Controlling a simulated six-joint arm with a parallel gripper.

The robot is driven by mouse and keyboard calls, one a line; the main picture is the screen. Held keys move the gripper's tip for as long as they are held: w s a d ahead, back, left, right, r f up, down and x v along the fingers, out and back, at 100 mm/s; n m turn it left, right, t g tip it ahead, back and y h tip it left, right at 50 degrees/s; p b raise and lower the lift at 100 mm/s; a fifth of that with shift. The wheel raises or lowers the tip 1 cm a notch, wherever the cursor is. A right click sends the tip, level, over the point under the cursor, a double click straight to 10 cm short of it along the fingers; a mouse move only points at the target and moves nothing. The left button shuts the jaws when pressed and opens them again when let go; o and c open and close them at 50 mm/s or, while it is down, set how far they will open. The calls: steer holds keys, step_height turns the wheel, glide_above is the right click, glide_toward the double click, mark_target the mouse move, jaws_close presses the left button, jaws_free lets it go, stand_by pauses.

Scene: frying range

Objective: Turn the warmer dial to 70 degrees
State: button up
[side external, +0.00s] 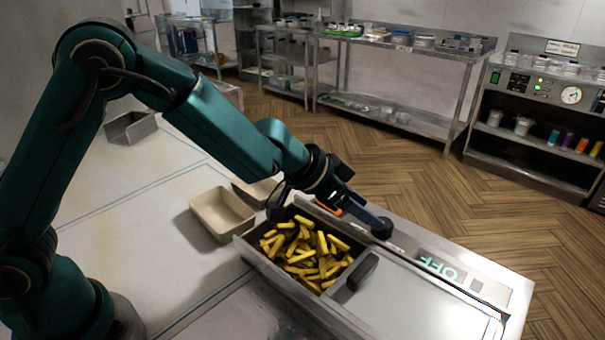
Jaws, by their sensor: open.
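The warmer (415,310) is a metal unit at the lower right with a tray of yellow fries in its left part. Its front strip carries a display (440,267) that reads OFF, turned around from this side. A dark round knob (382,229), which looks like the dial, sits on that strip left of the display. My gripper (368,214) reaches down over the strip from the upper left, its dark tip right at the knob. It is open. The fingers are small and dark here, so I cannot tell whether they straddle or touch the knob. No pointer or degree marks are readable.
The fries (305,252) lie in a metal tray just below my wrist, with a black handle (362,272) at its right. A beige container (222,214) stands to its left, another partly behind my arm. Metal shelves (400,45) stand across the wooden floor.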

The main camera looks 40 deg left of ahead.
mark_target(381, 218)
steer(key=shift+o, duration=0.3)
steer(key=shift+o, duration=1.1)
steer(key=shift+n, duration=0.3)
steer(key=d+r+g+h, duration=0.2)
steer(key=d+r+h, duration=0.15)
steer(key=d, duration=0.35)
steer(key=d+r+g+h, duration=0.1)
steer(key=d+r+h, duration=0.1)
steer(key=d+r, duration=0.35)
steer(key=f+y, duration=0.1)
steer(key=s+a+f+g+y, duration=0.1)
steer(key=s+a+f+y, duration=0.1)
steer(key=shift+f+m+g, duration=0.35)
steer(key=shift+m+g, duration=0.05)
steer(key=w+a+f+y, duration=0.1)
steer(key=a, duration=0.2)
steer(key=w+a+f+y, duration=0.1)
steer(key=a+f+y, duration=0.1)
steer(key=a, duration=0.1)
steer(key=w+a+f+y, duration=0.1)
steer(key=w+a+y, duration=0.1)
steer(key=a, duration=0.1)
steer(key=shift+a+f+t, duration=0.15)
steer(key=shift+f+t, duration=0.1)
steer(key=shift+t, duration=0.15)
steer(key=shift+x, duration=2.35)
steer(key=shift+r, duration=0.1)
